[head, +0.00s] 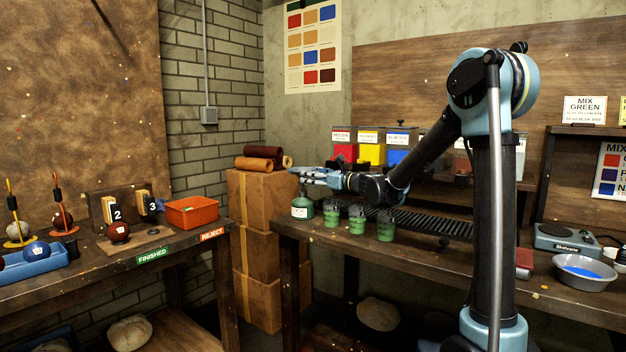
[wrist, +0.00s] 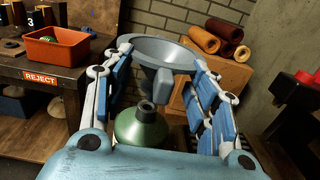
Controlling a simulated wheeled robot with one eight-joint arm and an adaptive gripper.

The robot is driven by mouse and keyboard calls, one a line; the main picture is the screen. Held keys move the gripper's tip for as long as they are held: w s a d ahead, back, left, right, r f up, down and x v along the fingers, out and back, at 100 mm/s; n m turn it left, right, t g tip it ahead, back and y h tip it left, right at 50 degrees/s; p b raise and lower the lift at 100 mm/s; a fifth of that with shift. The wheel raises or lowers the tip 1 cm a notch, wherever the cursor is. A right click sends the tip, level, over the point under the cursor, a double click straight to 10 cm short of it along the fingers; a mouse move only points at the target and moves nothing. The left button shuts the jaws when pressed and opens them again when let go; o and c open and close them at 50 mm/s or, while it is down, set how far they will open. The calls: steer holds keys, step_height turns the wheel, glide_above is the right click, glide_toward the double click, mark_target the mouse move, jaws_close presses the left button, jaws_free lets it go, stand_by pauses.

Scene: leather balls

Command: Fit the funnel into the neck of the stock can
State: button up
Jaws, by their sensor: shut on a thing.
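A grey funnel (wrist: 148,47) is held between the fingers of my gripper (wrist: 162,62), mouth up, with a grey tab on its near side. The stock can (wrist: 140,140) is green with a dark narrow neck and shows below the funnel in the wrist view. In the head view the can (head: 301,208) stands upright with a white label at the left end of the right bench, and my gripper (head: 303,173) is just above it.
Several green cups (head: 357,223) stand on the bench right of the can, before a dark roller rack (head: 430,224). An orange bin (wrist: 57,46) sits on the left bench. Cardboard boxes (head: 265,200) with leather rolls stand behind the gap between benches.

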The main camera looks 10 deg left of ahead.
steer(key=shift+f, duration=1.6)
stand_by(2.1)
steer(key=o, duration=1.2)
steer(key=shift+d, duration=0.1)
steer(key=v, duration=1.2)
steer(key=shift+f, duration=0.1)
steer(key=shift+s, duration=0.1)
